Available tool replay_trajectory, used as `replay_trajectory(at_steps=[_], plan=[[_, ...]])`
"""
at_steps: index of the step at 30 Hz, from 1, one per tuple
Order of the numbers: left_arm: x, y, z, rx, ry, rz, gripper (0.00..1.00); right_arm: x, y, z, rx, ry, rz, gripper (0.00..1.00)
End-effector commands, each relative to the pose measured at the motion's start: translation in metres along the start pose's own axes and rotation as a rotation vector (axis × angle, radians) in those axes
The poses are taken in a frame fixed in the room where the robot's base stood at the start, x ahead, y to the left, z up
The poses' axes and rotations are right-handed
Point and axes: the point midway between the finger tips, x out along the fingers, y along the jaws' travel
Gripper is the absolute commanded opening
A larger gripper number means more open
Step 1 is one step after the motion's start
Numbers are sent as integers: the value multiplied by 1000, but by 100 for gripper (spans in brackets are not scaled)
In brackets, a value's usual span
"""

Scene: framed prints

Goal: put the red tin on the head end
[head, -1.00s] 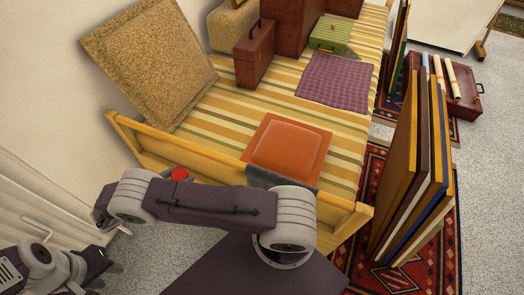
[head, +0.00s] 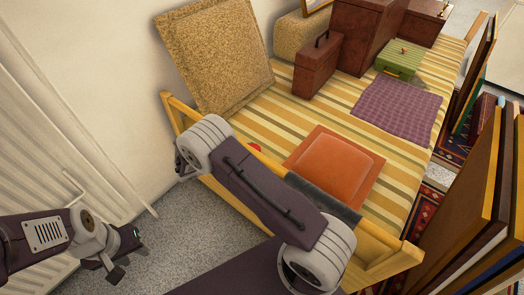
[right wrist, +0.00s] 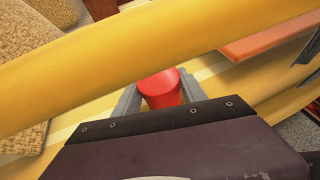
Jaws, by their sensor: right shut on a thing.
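The red tin (right wrist: 160,88) is between the two fingers of my right gripper (right wrist: 158,92) in the right wrist view, and the gripper is shut on it. The yellow wooden end rail (right wrist: 70,72) of the bed runs just behind the tin there. In the head view only a small red part of the tin (head: 256,147) shows past my right arm, near the rail. The bed (head: 292,92) has a yellow striped cover. My left gripper (head: 125,262) is at the lower left, away from the bed, and its finger gap is unclear.
A tan cushion (head: 215,55) leans at the near left corner. An orange cushion (head: 335,165) lies near the rail. Beyond are a brown case (head: 318,68), a green box (head: 399,60) and a purple cloth (head: 398,110). Framed prints (head: 470,205) stand at right. Striped cover between them is bare.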

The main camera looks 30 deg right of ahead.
Motion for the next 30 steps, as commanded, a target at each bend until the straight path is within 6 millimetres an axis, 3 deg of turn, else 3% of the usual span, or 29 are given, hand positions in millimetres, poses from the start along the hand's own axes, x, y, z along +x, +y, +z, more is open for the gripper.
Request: replay_trajectory(at_steps=[5,11,13,23,24,26,30], plan=[[3,0,0,0,0,0,36,5,0,1,0,-1,0,2],[24,0,2,0,0,0,36,42,-1,12,3,0,-5,2],[37,-1,4,0,0,0,36,41,0,4,1,0,1,2],[32,-1,3,0,0,0,36,39,0,7,-1,-1,0,2],[32,-1,3,0,0,0,36,39,0,6,-1,0,0,52],[31,-1,3,0,0,0,36,39,0,7,-1,0,0,68],[31,-1,3,0,0,0,36,39,0,7,-1,0,0,71]])
